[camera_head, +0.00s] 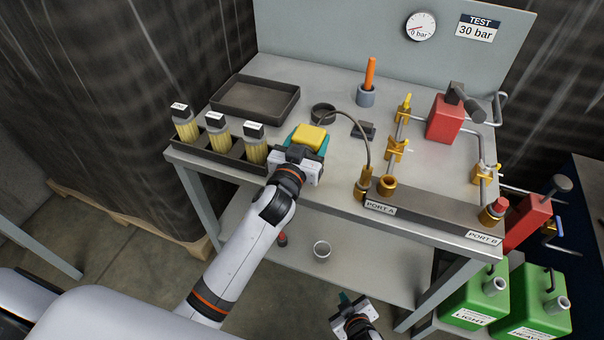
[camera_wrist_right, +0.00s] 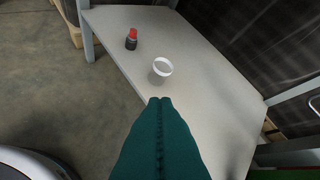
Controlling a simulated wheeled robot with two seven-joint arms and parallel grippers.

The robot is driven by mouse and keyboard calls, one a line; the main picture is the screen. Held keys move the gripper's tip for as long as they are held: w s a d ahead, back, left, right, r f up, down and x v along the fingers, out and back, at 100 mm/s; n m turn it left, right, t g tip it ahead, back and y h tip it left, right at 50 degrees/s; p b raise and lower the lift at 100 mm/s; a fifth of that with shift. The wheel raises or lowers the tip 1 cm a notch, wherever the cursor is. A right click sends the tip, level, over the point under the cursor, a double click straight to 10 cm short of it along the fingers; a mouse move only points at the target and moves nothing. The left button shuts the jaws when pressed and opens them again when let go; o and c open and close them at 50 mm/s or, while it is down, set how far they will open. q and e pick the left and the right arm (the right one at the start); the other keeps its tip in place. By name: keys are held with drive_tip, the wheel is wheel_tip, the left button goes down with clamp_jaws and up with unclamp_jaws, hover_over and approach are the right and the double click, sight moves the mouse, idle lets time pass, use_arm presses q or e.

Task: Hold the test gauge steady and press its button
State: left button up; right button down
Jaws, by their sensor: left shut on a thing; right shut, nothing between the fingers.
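A yellow block-shaped body (camera_head: 311,136), which I take to be the test gauge, is at the front of the bench top. My left gripper (camera_head: 306,143) is shut on it, with teal fingers beside it. Its dial and button cannot be made out from this angle. A dark hose (camera_head: 358,128) arches from near the gauge to the brass fitting at Port A (camera_head: 366,184). My right gripper (camera_head: 345,299) is low in front of the bench, well away from the gauge. In the right wrist view its teal fingers (camera_wrist_right: 160,102) are together and empty.
A black tray (camera_head: 256,97) lies behind. Brass valves (camera_head: 397,148) and a red block (camera_head: 444,118) stand right. The lower shelf (camera_wrist_right: 205,75) holds a white cup (camera_wrist_right: 161,70) and a red-capped item (camera_wrist_right: 131,39).

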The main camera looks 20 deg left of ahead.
drive_tip(key=w+a+r+n+t+y, duration=0.1)
drive_tip(key=w+a+r+n+y, duration=0.1)
drive_tip(key=a+r, duration=0.4)
drive_tip(key=w+a+r+n+t+y, duration=0.15)
drive_tip(key=a+r, duration=0.25)
drive_tip(key=r, duration=0.4)
drive_tip(key=n+t+y, duration=0.1)
drive_tip(key=n+y, duration=0.3)
approach(302, 195)
drive_tip(key=s+a+r, duration=0.3)
drive_tip(key=a, duration=0.4)
drive_tip(key=shift+w+a, duration=0.2)
drive_tip(key=shift+w, duration=0.1)
drive_tip(key=shift+w+d, duration=0.15)
drive_tip(key=shift+w, duration=4.25)
drive_tip(key=shift+w, duration=0.4)
